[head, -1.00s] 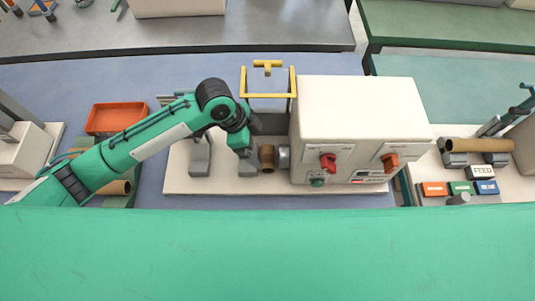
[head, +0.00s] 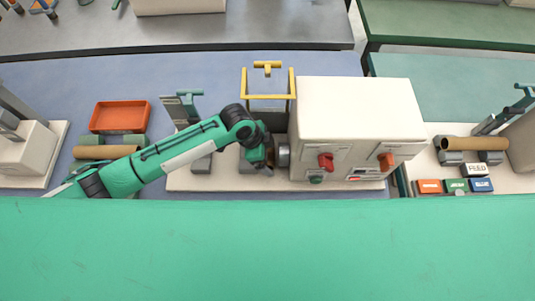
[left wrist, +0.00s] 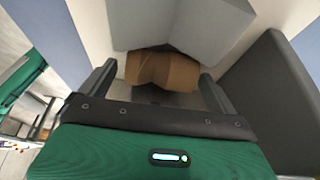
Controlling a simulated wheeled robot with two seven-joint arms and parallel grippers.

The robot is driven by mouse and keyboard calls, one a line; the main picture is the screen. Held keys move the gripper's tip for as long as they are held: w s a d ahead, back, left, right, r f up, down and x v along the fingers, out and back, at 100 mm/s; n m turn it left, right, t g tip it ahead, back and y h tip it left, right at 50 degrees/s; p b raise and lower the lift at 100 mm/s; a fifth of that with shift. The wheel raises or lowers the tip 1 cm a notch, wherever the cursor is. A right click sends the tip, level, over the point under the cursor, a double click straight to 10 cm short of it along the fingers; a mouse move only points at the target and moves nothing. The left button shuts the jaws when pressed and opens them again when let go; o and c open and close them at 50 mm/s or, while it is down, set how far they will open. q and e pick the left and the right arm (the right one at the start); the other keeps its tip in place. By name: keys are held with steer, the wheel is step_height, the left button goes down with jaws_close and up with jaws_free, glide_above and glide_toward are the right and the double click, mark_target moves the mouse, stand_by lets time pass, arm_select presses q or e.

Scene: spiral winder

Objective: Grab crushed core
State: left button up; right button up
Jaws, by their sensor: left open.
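The crushed core (left wrist: 162,70) is a short brown cardboard tube with a creased, dented side, seen in the left wrist view. It lies against a grey angled block (left wrist: 165,25). My left gripper (left wrist: 157,80) is open, with one dark finger at each end of the core's visible span. I cannot tell whether the fingers touch it. In the head view my left gripper (head: 257,157) is at the left side of the white winder housing (head: 352,115) and hides most of the core. My right gripper is not in view.
A yellow frame (head: 268,97) stands behind the gripper. Red (head: 326,162) and orange (head: 387,161) knobs are on the housing front. An orange tray (head: 120,115) and a long brown tube (head: 105,152) lie at left. Another tube (head: 475,144) rests at right.

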arm_select(q)
steer(key=c, duration=1)
steer(key=shift+c, duration=0.2)
